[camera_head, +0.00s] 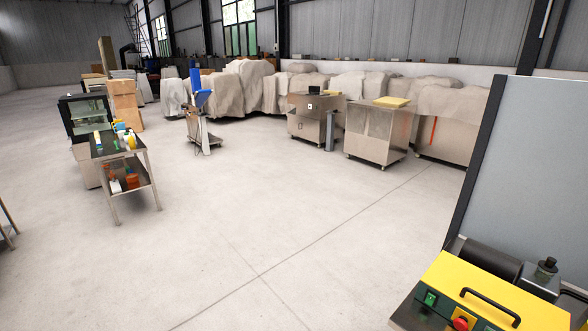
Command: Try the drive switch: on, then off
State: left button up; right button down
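A machine with a yellow cover (497,294) stands at the lower right. On its dark green front panel is a green switch (430,298) at the left. A red button (461,324) on a yellow plate sits right of it, cut by the bottom edge of the picture. A bit of another green part (491,328) shows further right. I cannot read which of these is the drive switch, nor its position. Neither of my grippers is in view.
A tall grey panel (530,170) with a black edge rises behind the yellow cover. A black handle (490,304) sticks up from the cover. A steel table (118,150) with items stands at left. Covered machines (350,90) line the back. The middle floor is clear.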

aim_at(430, 299)
jog(key=j+z, duration=0.15)
jog(key=z, duration=0.25)
jog(key=j+z, duration=0.1)
jog(key=z, duration=0.35)
jog(key=j+z, duration=0.15)
jog(key=z, duration=0.25)
jog(key=j+z, duration=0.1)
jog(key=z, duration=0.3)
jog(key=k+l, duration=0.05)
